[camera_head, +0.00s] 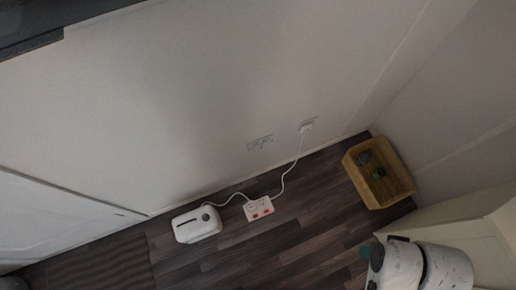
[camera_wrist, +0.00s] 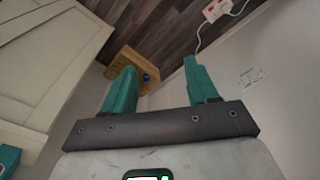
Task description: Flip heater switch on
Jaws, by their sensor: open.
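A white box-shaped heater (camera_head: 197,223) stands on the dark wood floor against the wall in the head view. A white cable joins it to a white power strip (camera_head: 258,208) with red switches, to its right. The strip also shows at the top of the wrist view (camera_wrist: 216,9). I cannot tell the switches' positions. My gripper (camera_wrist: 160,68) is open and empty, its two teal fingers apart. It touches neither the strip nor the heater. In the head view my arm is at the lower right, with only a bit of teal showing at the gripper.
A wooden crate (camera_head: 378,172) with small dark items stands in the right corner; it also shows beyond my fingers in the wrist view (camera_wrist: 128,60). A plug sits in a wall socket (camera_head: 306,126), beside another socket (camera_head: 260,142). Floor in front of the strip is clear.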

